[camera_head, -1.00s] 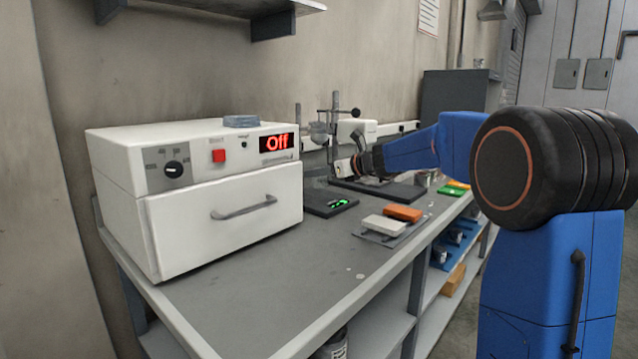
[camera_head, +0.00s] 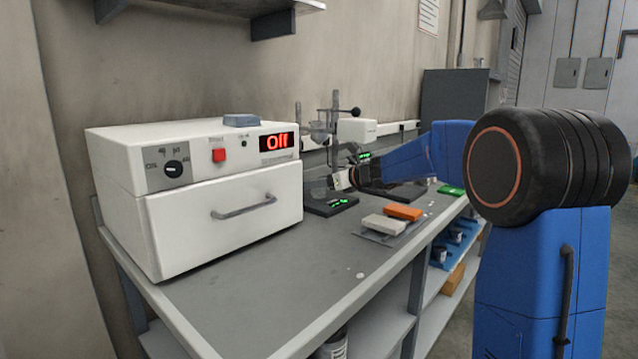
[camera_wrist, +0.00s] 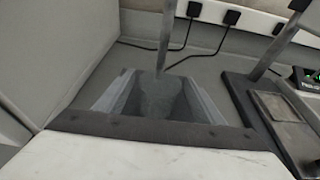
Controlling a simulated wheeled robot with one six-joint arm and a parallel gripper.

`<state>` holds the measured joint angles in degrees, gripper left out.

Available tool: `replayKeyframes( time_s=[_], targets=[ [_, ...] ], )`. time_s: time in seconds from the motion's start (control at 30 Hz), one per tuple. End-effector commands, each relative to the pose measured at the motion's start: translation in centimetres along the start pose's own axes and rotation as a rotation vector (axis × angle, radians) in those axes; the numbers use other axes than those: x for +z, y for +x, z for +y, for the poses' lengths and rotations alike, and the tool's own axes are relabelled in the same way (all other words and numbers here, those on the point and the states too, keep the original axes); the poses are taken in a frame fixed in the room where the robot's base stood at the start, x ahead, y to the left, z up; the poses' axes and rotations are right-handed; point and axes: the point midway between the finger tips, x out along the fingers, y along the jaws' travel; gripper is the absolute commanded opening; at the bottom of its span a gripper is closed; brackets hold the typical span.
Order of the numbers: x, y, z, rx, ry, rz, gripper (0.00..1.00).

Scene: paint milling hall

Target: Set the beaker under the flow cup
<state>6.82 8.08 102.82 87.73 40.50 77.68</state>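My gripper (camera_head: 338,182) reaches low over the bench near the scale (camera_head: 331,202). In the wrist view its two grey fingers stand wide apart, and my gripper (camera_wrist: 158,92) has a faint grey, glass-like shape between them. This may be the beaker, but its outline is unclear and I cannot tell whether the fingers touch it. In the head view a faint clear shape, perhaps the beaker (camera_head: 318,188), shows at the fingertips above the scale. The flow cup (camera_head: 320,130) hangs on a stand (camera_head: 335,110) behind, higher than my gripper.
A white oven (camera_head: 225,195) reading "Off" fills the left of the bench. A white block (camera_head: 384,223) and an orange block (camera_head: 403,212) lie in front of my arm. The bench front (camera_head: 270,285) is clear. Sockets (camera_wrist: 231,17) line the wall.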

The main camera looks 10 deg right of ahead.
Motion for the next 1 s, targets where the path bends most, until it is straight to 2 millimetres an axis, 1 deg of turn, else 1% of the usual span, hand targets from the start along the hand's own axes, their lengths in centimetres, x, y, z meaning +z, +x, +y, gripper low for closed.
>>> replayKeyframes(
  time_s=[0.17, 0.27, 0.37, 0.6, 0.7, 0.83, 1.0],
  targets=[
    [0.4, -0.1, 0.0, 0.000, -0.001, -0.001, 0.63],
    [0.3, -1.2, -0.1, -0.003, -0.001, -0.001, 0.63],
    [0.3, -2.8, 0.0, -0.002, -0.001, 0.000, 0.63],
    [0.3, -7.5, -0.1, -0.003, -0.001, -0.001, 0.63],
    [0.3, -9.2, -0.1, -0.003, 0.000, -0.001, 0.63],
    [0.3, -10.9, -0.1, -0.002, -0.001, 0.000, 0.63],
    [0.3, -11.9, 0.0, -0.001, 0.000, 0.000, 0.63]
  ],
)
